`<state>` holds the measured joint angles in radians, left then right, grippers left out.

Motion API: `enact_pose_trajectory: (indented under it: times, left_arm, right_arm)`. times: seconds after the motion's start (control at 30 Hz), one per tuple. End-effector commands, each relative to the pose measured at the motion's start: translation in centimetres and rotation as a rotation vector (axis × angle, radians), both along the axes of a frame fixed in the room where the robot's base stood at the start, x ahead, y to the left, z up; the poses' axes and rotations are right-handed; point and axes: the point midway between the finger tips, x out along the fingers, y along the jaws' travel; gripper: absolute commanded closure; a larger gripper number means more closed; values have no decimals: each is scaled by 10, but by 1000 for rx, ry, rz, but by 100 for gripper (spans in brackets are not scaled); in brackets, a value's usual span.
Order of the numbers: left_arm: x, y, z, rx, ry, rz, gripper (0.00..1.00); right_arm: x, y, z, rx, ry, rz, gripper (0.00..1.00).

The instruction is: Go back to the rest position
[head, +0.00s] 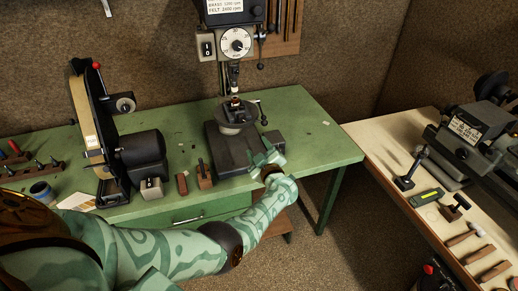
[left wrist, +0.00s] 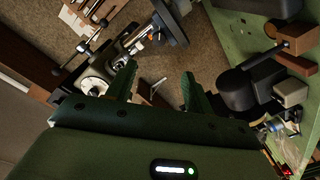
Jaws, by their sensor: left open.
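My left arm reaches in from the lower left of the head view. Its gripper (head: 265,160) is over the front of the green bench (head: 315,122), close to the front right of the drill press base. In the left wrist view, the two green fingers of my left gripper (left wrist: 158,88) stand apart with nothing between them. My right gripper is not in view.
A belt grinder (head: 90,120) stands at left. Brick-like blocks (head: 182,184) lie near the bench front. A pale table (head: 385,141) at right carries a lathe-like machine and tools.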

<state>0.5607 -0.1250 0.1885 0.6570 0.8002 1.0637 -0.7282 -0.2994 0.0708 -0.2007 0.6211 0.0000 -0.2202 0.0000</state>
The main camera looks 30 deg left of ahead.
Motion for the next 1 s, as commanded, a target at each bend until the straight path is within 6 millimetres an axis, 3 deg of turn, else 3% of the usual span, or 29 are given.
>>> enact_pose_trajectory:
  times: [0.33,0.47,0.53,0.6,0.67,0.8,0.87,1.0]
  left_arm:
    - [5,-4,0,-22,-22,-34,48]
    - [37,-43,3,21,0,-293,48]
    - [39,-78,-45,85,118,-516,48]
    - [21,-101,-108,124,259,-675,48]
    - [-1,-116,-158,146,377,-777,48]
    - [-68,-133,-268,179,641,-955,48]
    - [-102,-137,-312,189,754,-1017,48]
    - [-192,-137,-407,207,1010,-1138,48]
  right_arm:
    - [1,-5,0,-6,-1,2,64]
    - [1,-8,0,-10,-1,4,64]
    - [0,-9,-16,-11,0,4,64]
    - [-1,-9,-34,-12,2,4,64]
    - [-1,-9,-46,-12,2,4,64]
    - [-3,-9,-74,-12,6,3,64]
    - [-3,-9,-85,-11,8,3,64]
    - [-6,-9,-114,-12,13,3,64]
